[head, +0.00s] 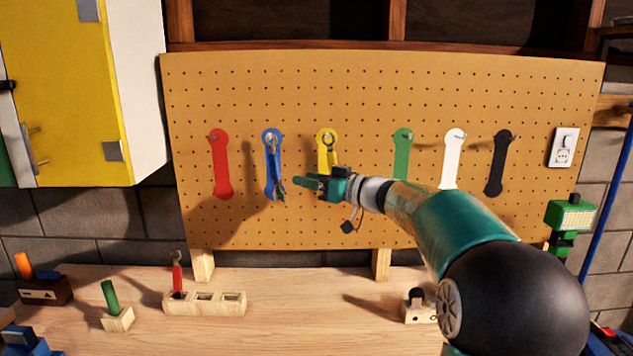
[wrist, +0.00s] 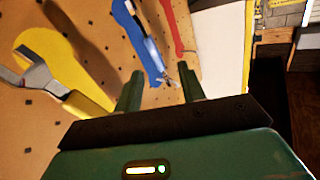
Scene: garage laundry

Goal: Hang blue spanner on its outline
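The blue spanner (head: 273,165) hangs against the blue outline (head: 266,138) on the pegboard, its ring end up at the hook and its lower end slightly off to the right. In the wrist view the spanner (wrist: 147,40) lies over the blue outline (wrist: 122,14), its lower jaw end beyond my fingers. My gripper (head: 300,181) is just right of the spanner's lower end, in front of the board. In the wrist view the fingers of my gripper (wrist: 160,90) stand wide apart with nothing between them. Whether a finger touches the spanner I cannot tell.
A yellow spanner (head: 329,150) hangs on the yellow outline, close to my gripper. Red (head: 221,165), green, white and black outlines flank it. A red-handled spanner (head: 177,277) stands in a wooden block (head: 205,308) on the bench. A yellow cabinet (head: 65,85) juts out at left.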

